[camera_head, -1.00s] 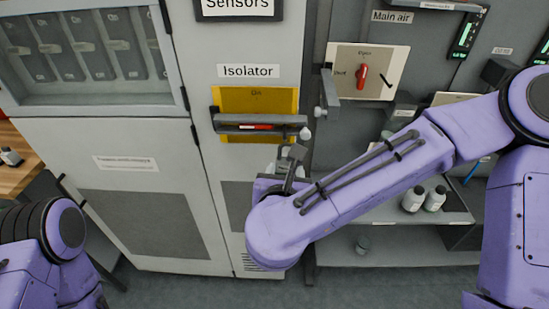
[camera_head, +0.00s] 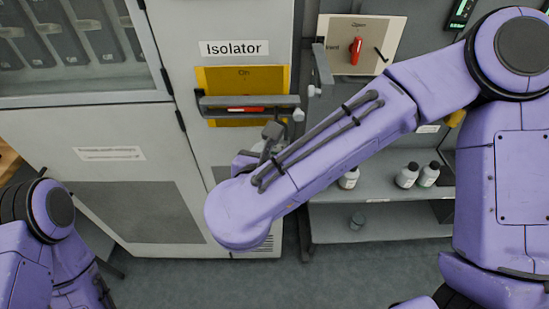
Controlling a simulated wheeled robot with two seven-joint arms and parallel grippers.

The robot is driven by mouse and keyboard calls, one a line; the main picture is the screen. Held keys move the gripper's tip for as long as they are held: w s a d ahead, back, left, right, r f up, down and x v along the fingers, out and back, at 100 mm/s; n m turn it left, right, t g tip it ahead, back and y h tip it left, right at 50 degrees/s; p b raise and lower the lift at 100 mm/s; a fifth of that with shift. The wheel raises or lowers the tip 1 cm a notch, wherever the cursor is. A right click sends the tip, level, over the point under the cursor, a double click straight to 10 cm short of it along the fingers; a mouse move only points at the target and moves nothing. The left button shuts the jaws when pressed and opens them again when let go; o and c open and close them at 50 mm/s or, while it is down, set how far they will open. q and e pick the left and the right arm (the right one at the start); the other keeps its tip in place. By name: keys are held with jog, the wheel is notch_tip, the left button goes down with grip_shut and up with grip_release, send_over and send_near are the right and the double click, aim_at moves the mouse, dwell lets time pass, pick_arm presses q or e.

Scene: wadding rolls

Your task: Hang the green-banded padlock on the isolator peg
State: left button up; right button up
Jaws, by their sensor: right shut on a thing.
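The isolator switch has a yellow plate (camera_head: 225,77) under the "Isolator" label, with a grey horizontal bar (camera_head: 215,102) carrying a red mark across it. A small pale knob (camera_head: 298,115) shows at the bar's right end; it looks like the peg. My right gripper (camera_head: 271,133) is just below the bar, left of and below the knob, partly hidden by my forearm. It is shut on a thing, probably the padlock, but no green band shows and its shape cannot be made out. My left gripper is out of view; only my left arm shows at the lower left.
To the right is a valve panel (camera_head: 338,58) with a red handle and another grey bar with a pale knob (camera_head: 312,90). The cabinet door (camera_head: 115,125) is at left.

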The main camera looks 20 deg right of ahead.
jog(key=shift+w+d+f, duration=0.1)
jog(key=shift+w+d, duration=0.2)
jog(key=shift+w, duration=0.6)
jog(key=shift+w+d+f, duration=0.1)
jog(key=shift+w+d, duration=0.15)
jog(key=shift+w, duration=0.65)
jog(key=shift+w+d+f+b, duration=0.2)
jog(key=shift+w+f+b, duration=0.3)
jog(key=shift+w+b, duration=0.3)
jog(key=o, duration=1.2)
jog(key=shift+s, duration=0.1)
